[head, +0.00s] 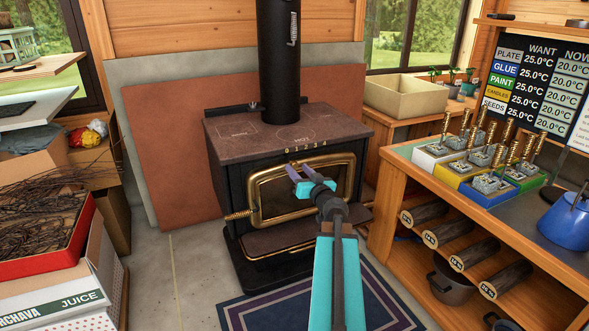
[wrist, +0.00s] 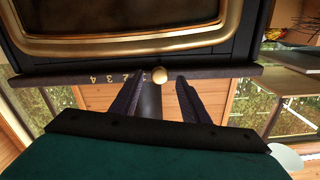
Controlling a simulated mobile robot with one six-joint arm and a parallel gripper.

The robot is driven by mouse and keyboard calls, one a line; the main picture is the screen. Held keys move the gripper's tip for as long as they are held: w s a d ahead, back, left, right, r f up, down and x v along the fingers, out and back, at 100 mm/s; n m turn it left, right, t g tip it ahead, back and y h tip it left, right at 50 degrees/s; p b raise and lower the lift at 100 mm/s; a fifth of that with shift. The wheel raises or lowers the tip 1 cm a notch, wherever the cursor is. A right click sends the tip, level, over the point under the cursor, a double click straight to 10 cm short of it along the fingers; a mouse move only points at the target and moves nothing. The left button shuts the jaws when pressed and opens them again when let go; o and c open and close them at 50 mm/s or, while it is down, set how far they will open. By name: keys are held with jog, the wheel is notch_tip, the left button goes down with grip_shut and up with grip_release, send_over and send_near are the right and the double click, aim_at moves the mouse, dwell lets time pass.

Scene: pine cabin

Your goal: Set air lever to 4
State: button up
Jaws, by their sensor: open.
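The black wood stove (head: 232,180) stands ahead, with the digits 0 to 4 along its front top edge (head: 305,148). In the wrist view, which is turned over, the air lever's round brass knob (wrist: 160,75) shows at the stove's edge strip (wrist: 225,71). The digits 2, 3 and 4 lie to its left there, so the knob is toward the 0 end; its exact mark is hard to read. My gripper (head: 300,170) is open in front of the stove. In the wrist view its fingers (wrist: 160,92) stand on either side of the knob, with gaps on both sides.
The brass-framed stove door (head: 262,203) is just below the digits. A black flue pipe (head: 279,60) rises from the stove top. A wooden bench (head: 395,200) with small trays stands at right, boxes and a red tray of twigs (head: 62,262) at left.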

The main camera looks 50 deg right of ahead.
aim_at(296, 166)
jog(key=shift+x, duration=2.05)
grip_shut()
